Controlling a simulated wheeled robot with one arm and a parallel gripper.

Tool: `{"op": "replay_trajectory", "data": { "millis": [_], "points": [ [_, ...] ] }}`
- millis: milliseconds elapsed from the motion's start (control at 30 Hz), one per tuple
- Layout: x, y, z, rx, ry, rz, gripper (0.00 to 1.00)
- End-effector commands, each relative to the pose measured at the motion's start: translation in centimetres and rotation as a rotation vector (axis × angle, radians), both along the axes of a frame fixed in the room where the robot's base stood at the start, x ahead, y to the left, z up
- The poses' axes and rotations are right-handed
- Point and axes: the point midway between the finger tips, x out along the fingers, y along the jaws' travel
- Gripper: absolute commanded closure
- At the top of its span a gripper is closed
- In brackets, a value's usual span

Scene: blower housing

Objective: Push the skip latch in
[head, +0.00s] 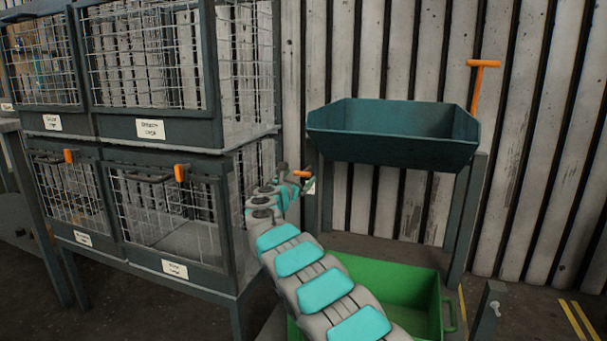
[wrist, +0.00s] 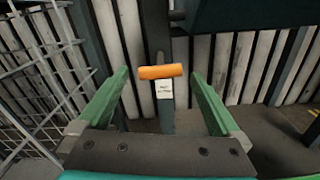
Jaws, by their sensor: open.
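The skip (head: 395,150) is a dark teal tub on a grey stand at the right of the head view. The skip latch (wrist: 150,72) is an orange bar on a grey post, with a small white label under it. It also shows in the head view (head: 301,174), at the left post of the stand. My gripper (wrist: 160,76) is open and empty in the wrist view, with one green finger on each side of the latch. The latch appears ahead between the fingertips; I cannot tell whether they touch it. In the head view, my gripper is largely hidden at the arm's end.
A green bin (head: 440,290) stands under the skip. An orange T-handle (head: 476,90) rises at the skip's right. Wire cages (head: 150,127) with orange latches stand close on the left. A corrugated wall (head: 545,160) is behind. A short grey post (head: 488,312) stands at lower right.

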Motion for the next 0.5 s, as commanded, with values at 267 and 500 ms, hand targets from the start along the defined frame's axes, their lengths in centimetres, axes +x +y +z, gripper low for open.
{"op": "replay_trajectory", "data": {
  "millis": [267, 500],
  "points": [
    [2.4, -0.7, -0.1, 0.001, 0.002, 0.000, 0.00],
    [3.8, -1.1, 0.0, 0.004, 0.002, 0.001, 0.00]
  ]
}}
